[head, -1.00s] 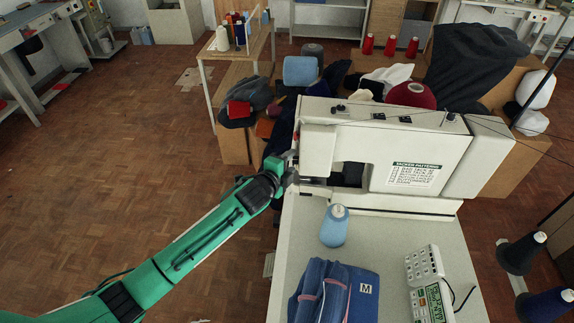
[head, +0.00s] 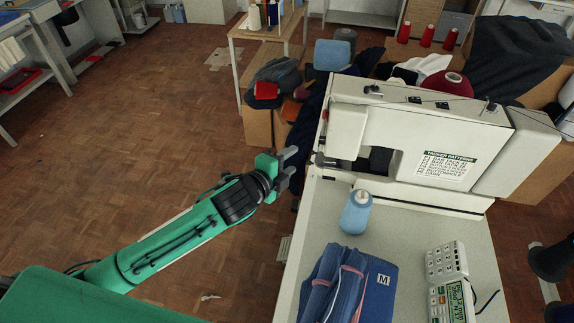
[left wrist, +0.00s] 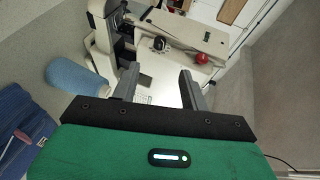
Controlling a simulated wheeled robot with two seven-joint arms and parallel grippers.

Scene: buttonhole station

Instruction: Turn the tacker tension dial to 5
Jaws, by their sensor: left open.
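The white tacker machine (head: 410,135) stands on the table, with a pattern label on its front. Its tension dial cannot be made out in the head view. In the left wrist view, the machine's end face (left wrist: 185,38) carries a dark round knob-like part (left wrist: 159,44) and a small red round part (left wrist: 201,59). I cannot tell for sure which is the dial, and no numbers are readable. My left gripper (head: 289,168) is open and empty, left of the machine's end and apart from it. In the wrist view its fingers (left wrist: 158,80) point towards that face. My right gripper is not in view.
A light blue thread cone (head: 355,213), a blue folded garment (head: 340,285) and a white control box (head: 446,262) rest on the table (head: 415,245). Red cones (head: 427,36) and fabric stand behind the machine. The floor (head: 130,160) left of the table is clear.

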